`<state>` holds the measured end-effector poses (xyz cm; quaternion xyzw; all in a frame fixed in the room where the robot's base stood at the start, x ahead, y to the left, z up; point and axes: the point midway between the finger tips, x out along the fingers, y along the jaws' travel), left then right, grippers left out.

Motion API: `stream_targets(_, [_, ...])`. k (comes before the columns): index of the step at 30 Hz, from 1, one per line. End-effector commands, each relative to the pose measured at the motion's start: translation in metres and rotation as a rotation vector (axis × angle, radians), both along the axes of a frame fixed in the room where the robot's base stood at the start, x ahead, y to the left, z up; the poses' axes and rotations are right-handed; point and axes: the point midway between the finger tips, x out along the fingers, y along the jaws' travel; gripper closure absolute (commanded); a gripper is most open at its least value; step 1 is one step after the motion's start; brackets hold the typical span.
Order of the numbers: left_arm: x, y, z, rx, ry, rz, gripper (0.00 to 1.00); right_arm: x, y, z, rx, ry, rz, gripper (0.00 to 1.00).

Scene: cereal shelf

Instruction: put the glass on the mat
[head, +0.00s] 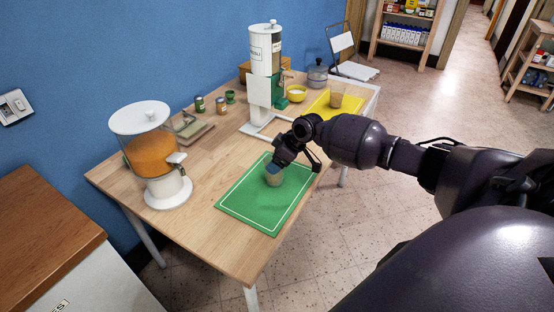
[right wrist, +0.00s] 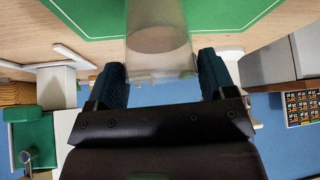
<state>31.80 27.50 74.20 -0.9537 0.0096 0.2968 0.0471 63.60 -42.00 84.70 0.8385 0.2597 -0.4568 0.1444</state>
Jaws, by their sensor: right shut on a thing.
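A clear glass (head: 274,180) is upright over the middle of the green mat (head: 245,205). My right gripper (head: 276,168) is shut on it from above and behind. In the right wrist view the glass (right wrist: 160,35) sits between the two dark fingers, with the green mat (right wrist: 90,15) beyond it. I cannot tell whether the base touches the mat or hangs just above it. My left gripper is not in view.
A juice dispenser (head: 150,155) stands at the table's left and a white cereal dispenser (head: 265,75) at the back. Small jars (head: 220,105) stand by the wall.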

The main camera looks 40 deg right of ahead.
Motion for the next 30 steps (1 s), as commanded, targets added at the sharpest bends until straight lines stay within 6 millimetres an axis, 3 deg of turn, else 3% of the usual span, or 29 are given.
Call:
stream_targets(5, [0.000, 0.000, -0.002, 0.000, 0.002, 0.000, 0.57, 0.000, 0.000, -0.003, 0.001, -0.001, 0.000, 0.80])
stream_targets(6, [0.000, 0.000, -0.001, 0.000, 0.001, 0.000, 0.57, 0.000, 0.000, -0.003, 0.000, 0.000, 0.000, 0.20])
stream_targets(10, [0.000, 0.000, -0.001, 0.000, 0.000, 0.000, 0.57, 0.000, 0.000, -0.003, 0.000, 0.000, 0.000, 0.00])
stream_targets(20, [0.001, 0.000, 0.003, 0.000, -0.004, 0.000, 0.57, 0.000, -0.001, 0.003, -0.001, -0.002, 0.000, 0.00])
stream_targets(30, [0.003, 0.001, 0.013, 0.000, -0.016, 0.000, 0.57, -0.026, -0.018, 0.052, -0.002, -0.003, 0.000, 0.00])
